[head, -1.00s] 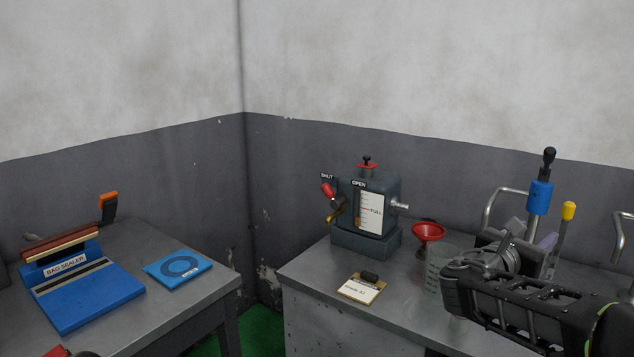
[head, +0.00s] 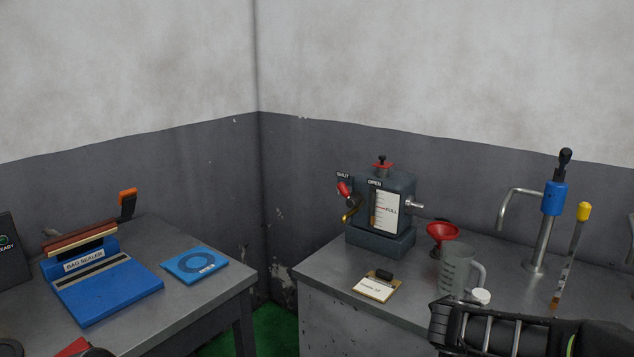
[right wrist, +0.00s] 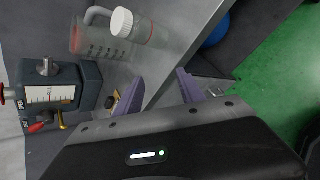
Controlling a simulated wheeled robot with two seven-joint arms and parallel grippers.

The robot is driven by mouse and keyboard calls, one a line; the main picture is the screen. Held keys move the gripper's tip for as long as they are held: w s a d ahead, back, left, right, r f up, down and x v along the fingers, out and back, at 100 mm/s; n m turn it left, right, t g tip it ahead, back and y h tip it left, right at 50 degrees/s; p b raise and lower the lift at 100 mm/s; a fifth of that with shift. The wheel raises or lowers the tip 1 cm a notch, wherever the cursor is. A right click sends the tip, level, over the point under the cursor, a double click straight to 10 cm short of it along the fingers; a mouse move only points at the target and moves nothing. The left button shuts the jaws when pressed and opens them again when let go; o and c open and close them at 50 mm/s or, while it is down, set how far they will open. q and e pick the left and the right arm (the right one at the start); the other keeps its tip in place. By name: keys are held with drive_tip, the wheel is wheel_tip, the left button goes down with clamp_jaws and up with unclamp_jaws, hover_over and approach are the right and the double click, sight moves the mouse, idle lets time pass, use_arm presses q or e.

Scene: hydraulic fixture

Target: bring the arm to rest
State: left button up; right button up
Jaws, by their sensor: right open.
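My right arm comes into the head view at the lower right, over the front of the right bench (head: 330,277). Its gripper is not clearly visible there. In the right wrist view, the two purple fingers of my right gripper (right wrist: 160,92) stand apart with nothing between them, near the bench edge. A clear measuring jug (head: 457,271) and a white-capped bottle (head: 481,297) stand just behind my arm in the head view. The white cap also shows in the right wrist view (right wrist: 122,21). My left gripper cannot be made out.
On the right bench stand a grey tank (head: 378,242) with a gauge, a red funnel (head: 443,232), a note board (head: 373,290), a blue-collared spout (head: 553,198) and a yellow-topped tube (head: 583,212). A blue bag sealer (head: 105,291) and blue pad (head: 194,278) occupy the left bench.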

drive_tip(key=s+a+f+m+g+y, duration=0.2)
drive_tip(key=s+a+f+m+y, duration=0.2)
drive_tip(key=s+a+f+m, duration=0.55)
drive_tip(key=s+a+f+m+g+y, duration=0.35)
drive_tip(key=s+a+f+y, duration=0.2)
drive_tip(key=a+f, duration=0.75)
drive_tip(key=s+f+m+g+p, duration=0.1)
drive_tip(key=s+f+m, duration=0.3)
drive_tip(key=s, duration=0.5)
drive_tip(key=s+d+f+m+g, duration=0.1)
drive_tip(key=s+f+m, duration=0.3)
drive_tip(key=s+f, duration=0.4)
drive_tip(key=shift+s+d+f+m+h+p, duration=0.2)
drive_tip(key=shift+s+f+m+h+p, duration=0.25)
drive_tip(key=shift+s, duration=0.2)
drive_tip(key=shift+g, duration=0.25)
drive_tip(key=shift+c, duration=0.3)
